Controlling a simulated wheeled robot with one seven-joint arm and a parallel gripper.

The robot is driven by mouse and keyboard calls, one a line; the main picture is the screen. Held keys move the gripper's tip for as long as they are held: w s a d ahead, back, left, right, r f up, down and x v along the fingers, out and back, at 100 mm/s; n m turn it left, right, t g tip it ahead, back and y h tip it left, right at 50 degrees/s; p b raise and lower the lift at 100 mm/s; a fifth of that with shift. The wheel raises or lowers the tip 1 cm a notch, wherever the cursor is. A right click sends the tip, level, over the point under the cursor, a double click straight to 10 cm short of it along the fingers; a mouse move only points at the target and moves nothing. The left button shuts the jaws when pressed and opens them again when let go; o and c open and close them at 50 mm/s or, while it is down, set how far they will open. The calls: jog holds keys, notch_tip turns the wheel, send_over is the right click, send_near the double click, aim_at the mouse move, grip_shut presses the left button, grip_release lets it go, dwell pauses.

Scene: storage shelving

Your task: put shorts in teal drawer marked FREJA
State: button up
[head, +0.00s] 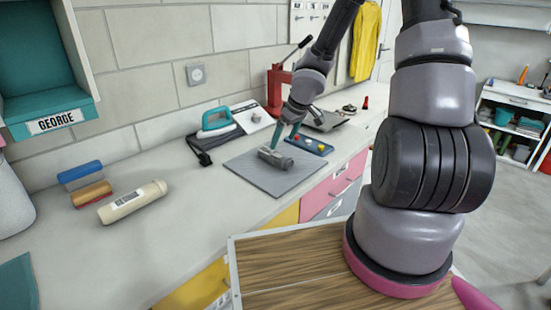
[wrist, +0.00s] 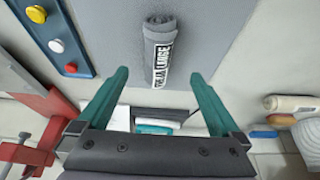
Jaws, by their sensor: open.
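A grey rolled-up cloth (head: 275,158), which may be the shorts, lies on a grey mat (head: 250,172) on the counter. In the wrist view the roll (wrist: 158,48) has a white label that seems to read XTRA LARGE. My gripper (head: 284,138) is above the mat at the roll. In the wrist view its teal fingers (wrist: 160,76) are spread apart, with the roll's near end between the tips in the picture and a gap on both sides. No drawer marked FREJA is legible. A teal cubby (head: 45,105) at upper left is marked GEORGE.
A blue tray (head: 310,146) with coloured knobs and a red press (head: 277,90) stand close to the mat. An iron (head: 215,122) is behind. A cream roll (head: 133,202) and two brushes (head: 80,175) lie left. Pink (head: 335,185) and yellow drawers are under the counter.

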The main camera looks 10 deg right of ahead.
aim_at(277, 153)
jog(key=shift+x, duration=1.35)
jog(key=shift+w+f, duration=0.15)
jog(key=shift+f, duration=0.2)
jog(key=shift+a+f, duration=0.1)
jog(key=shift+w+x, duration=0.2)
jog(key=shift+x, duration=1.05)
jog(key=shift+w+x, duration=0.2)
jog(key=shift+x, duration=1.1)
grip_shut()
jog(key=shift+r, duration=0.3)
